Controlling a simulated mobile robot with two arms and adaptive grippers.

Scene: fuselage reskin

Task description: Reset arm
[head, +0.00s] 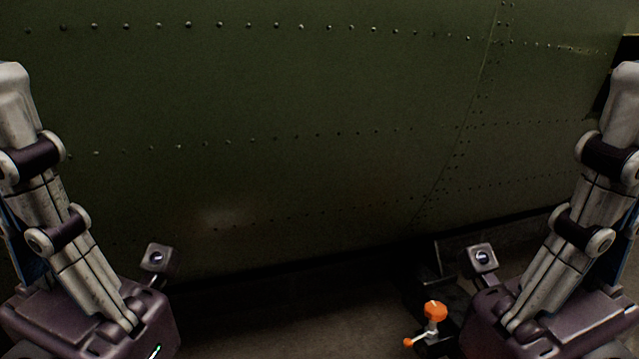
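My two arms show at the picture's sides in the head view. My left arm comes in along the left edge, and my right arm along the right edge. Both run down to dark purple housings at the bottom corners. No gripper fingers show on either arm, so I cannot see what the grippers hold. The green riveted fuselage skin (300,90) fills most of the view in front of me, beyond both arms. Its rivet rows run across it, and a seam (470,115) slants down on the right.
A dark fixture with an orange knob (435,311) and a smaller orange-tipped lever (409,342) stands low, just left of my right housing. Bare floor (270,320) shows between my housings, below the skin's dark lower edge.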

